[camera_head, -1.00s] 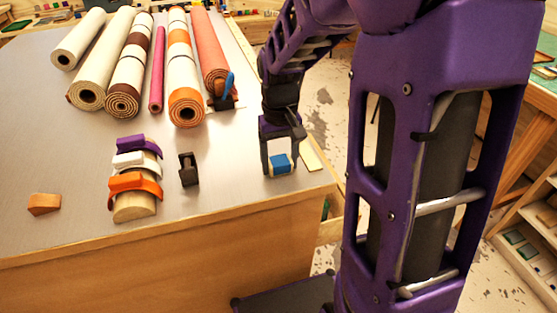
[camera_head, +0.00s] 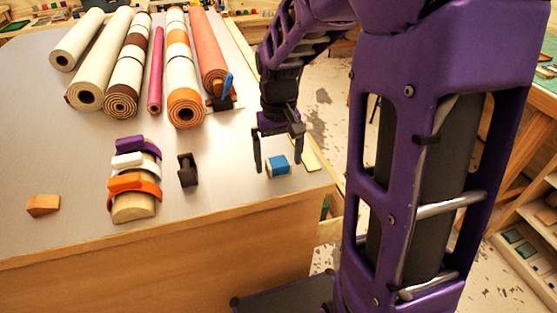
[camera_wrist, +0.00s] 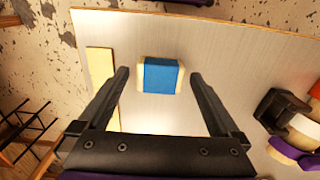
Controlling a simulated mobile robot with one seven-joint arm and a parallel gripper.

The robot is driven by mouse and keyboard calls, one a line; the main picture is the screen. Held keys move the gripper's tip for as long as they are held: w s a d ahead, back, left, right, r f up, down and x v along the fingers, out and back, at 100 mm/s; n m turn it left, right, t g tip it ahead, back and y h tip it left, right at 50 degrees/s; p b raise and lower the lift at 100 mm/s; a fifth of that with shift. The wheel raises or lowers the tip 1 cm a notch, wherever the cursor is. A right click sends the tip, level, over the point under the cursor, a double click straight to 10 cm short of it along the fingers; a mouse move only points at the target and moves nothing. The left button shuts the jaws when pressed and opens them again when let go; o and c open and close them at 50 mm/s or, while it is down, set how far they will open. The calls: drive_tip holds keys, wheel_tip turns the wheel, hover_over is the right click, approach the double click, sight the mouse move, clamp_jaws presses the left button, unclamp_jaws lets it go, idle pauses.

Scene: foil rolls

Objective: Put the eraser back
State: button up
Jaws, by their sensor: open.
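The eraser (camera_head: 278,165), a small white block with a blue sleeve, lies on the table near its right front corner. In the wrist view the eraser (camera_wrist: 160,75) lies on the bare tabletop, ahead of and between the fingers, touching neither. My gripper (camera_head: 277,164) is open and empty, pointing down, just above and behind the eraser. In the wrist view my gripper (camera_wrist: 163,78) shows both fingers spread wide. A flat pale strip (camera_head: 303,153) lies beside the eraser on the table's right edge; it also shows in the wrist view (camera_wrist: 100,75).
A dark tool (camera_head: 187,170) and a wooden holder (camera_head: 135,207) with purple, white and orange straps stand left of the eraser. A wooden wedge (camera_head: 43,205) lies far left. Several rolls (camera_head: 128,75) lie at the back. The table (camera_head: 75,165) is bare between them.

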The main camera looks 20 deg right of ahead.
sight(279, 162)
wheel_tip(279, 162, up, 11)
drive_tip(key=p, duration=0.1)
drive_tip(key=shift+p, duration=0.35)
